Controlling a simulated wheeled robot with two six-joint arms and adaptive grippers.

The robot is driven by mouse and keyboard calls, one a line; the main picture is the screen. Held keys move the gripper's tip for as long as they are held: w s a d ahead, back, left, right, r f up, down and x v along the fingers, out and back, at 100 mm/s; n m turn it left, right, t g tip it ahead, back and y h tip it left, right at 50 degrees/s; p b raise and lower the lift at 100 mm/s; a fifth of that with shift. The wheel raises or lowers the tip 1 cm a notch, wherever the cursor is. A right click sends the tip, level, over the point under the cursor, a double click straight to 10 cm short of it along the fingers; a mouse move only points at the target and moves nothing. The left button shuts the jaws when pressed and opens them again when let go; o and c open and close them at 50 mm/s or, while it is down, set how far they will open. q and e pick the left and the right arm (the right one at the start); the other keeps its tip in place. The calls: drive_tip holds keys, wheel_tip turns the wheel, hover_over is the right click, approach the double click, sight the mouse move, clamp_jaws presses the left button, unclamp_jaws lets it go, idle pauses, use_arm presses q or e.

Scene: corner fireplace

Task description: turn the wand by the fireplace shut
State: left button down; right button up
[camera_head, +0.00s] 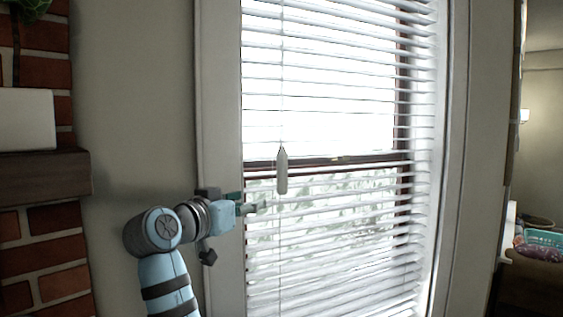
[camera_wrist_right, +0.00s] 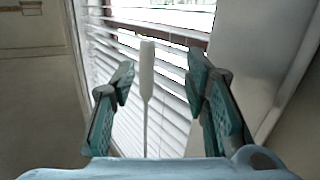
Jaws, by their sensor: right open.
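The wand (camera_head: 282,172) is a pale grey, slim handle on a thin cord, hanging upright in front of the white window blinds (camera_head: 340,110). The blind slats are open, with bright light between them. My right gripper (camera_head: 262,204) is just left of and slightly below the wand's lower end in the head view. In the right wrist view the wand (camera_wrist_right: 147,72) stands between the two teal fingers of my open right gripper (camera_wrist_right: 160,82), with visible room on both sides. Whether it lies in the fingers' depth is unclear. My left gripper does not show.
A brick fireplace (camera_head: 40,255) with a wooden mantel (camera_head: 45,177) stands at the left. The window frame (camera_head: 215,80) runs close beside my right gripper. At the far right, another area holds a turquoise basket (camera_head: 543,238). The wall between fireplace and window is bare.

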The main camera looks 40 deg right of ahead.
drive_tip(key=m+h, duration=0.1)
approach(279, 170)
drive_tip(key=shift+g, duration=0.3)
drive_tip(key=p+x, duration=0.4)
drive_tip(key=x, duration=0.7)
drive_tip(key=shift+w+d+r, duration=0.1)
drive_tip(key=shift+d+r, duration=0.05)
drive_tip(key=shift+w, duration=0.1)
clamp_jaws()
